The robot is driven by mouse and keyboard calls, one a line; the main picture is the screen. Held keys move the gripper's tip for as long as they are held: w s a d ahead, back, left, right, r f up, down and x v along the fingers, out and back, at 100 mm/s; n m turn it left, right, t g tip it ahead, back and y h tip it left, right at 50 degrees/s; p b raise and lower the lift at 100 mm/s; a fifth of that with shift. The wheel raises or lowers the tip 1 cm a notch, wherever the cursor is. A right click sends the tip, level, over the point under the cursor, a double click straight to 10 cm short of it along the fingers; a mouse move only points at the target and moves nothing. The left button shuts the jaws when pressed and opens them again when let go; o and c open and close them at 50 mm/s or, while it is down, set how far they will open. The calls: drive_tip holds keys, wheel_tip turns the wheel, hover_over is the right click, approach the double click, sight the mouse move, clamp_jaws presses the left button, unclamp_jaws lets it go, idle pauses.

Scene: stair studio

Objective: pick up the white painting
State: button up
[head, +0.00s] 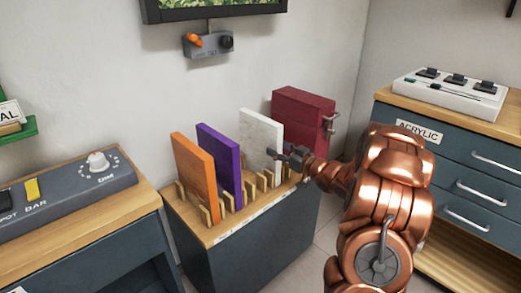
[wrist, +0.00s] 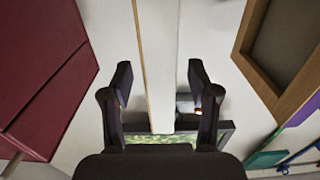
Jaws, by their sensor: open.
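The white painting (head: 262,138) stands upright in a slotted wooden rack (head: 216,232) on a dark cabinet, at the right end of a row of panels. My gripper (head: 288,155) is at its right side edge in the head view. In the wrist view the painting shows nearly edge-on as a pale strip with a thin wooden border (wrist: 163,60). It lies between the two open fingers of my gripper (wrist: 160,78), with gaps on both sides.
A purple panel (head: 219,165) and an orange panel (head: 194,177) stand left of it in the rack. A dark red box (head: 302,118) stands close behind on the right; it also shows in the wrist view (wrist: 45,75). A drawer cabinet (head: 470,165) is at the right.

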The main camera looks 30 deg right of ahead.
sight(260, 147)
drive_tip(key=shift+x, duration=1.25)
drive_tip(key=shift+c, duration=0.4)
clamp_jaws()
